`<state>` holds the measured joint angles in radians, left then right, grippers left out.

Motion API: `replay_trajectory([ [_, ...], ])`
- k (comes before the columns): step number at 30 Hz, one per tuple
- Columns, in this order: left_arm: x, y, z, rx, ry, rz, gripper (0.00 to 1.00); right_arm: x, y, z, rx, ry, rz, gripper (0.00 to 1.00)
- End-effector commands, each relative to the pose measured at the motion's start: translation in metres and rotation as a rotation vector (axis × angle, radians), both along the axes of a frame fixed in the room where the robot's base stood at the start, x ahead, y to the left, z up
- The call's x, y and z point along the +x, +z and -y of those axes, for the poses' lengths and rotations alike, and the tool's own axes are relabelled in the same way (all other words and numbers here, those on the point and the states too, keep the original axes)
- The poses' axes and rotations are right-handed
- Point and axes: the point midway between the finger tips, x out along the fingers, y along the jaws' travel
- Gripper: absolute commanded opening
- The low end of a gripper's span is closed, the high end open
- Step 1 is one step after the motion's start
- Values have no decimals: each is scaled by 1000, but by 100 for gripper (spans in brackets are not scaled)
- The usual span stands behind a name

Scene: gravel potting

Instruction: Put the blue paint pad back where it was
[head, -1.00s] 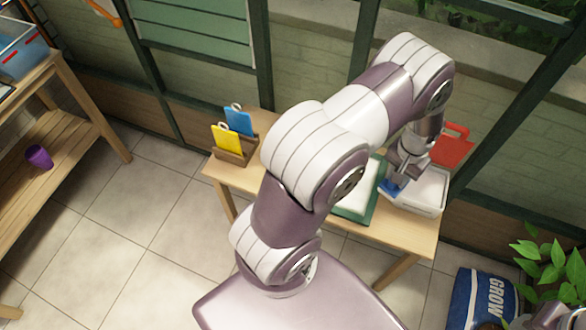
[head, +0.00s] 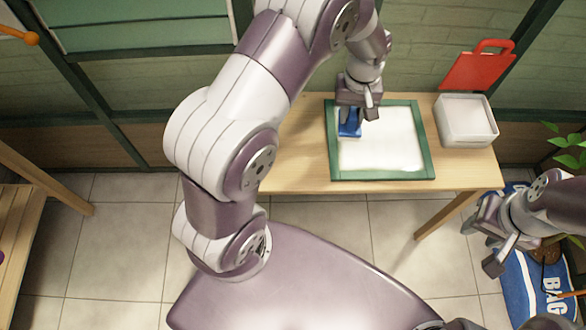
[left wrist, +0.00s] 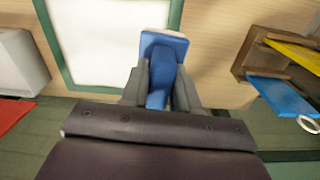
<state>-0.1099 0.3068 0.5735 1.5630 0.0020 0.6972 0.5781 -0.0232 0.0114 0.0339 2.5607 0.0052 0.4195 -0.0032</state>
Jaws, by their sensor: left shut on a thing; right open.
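My left gripper (head: 356,108) is shut on the blue paint pad (head: 349,131) and holds it over the upper left of the white panel in the green frame (head: 332,150). I cannot tell if the pad touches the panel. In the left wrist view the blue paint pad (left wrist: 165,50) sits between the fingers (left wrist: 160,88), beside the green frame's edge (left wrist: 172,14). At the right there, a wooden holder (left wrist: 252,58) carries a yellow piece (left wrist: 294,52) and another blue piece (left wrist: 284,97) with a white ring. My right gripper (head: 485,246) is open and empty, off the table's right front.
A white tray (head: 467,138) stands on the table right of the frame, with a red handled piece (head: 478,70) behind it. Bare wood (head: 300,150) shows left of the frame. A blue bag (head: 545,285) lies on the floor at the right.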

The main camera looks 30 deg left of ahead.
Motion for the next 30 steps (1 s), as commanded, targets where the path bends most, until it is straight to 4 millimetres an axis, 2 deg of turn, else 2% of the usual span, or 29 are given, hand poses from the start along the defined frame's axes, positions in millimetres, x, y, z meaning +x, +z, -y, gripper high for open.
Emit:
replay_trajectory([
  [1, 0, -15, 3, 0, 31, 1, 1, 0, -21, 0, 0, 0, 1, 43],
  [5, -9, -20, -5, -1, 83, -1, 1, 1, -26, 0, 0, 0, 2, 43],
  [12, -49, -59, -62, -1, 90, -4, 1, 1, -30, 0, 0, 0, 3, 43],
  [16, -62, -74, -83, -1, 85, -1, 1, 1, -32, 0, 0, 0, 2, 43],
  [20, -67, -82, -90, 0, 81, 0, 1, 1, -34, 0, 0, 0, 2, 43],
  [26, -68, -117, -89, -1, 80, -4, 1, 1, -43, 0, 0, 0, 2, 43],
  [30, -67, -119, -89, 0, 80, 0, 1, 1, -42, 0, 0, 0, 2, 43],
])
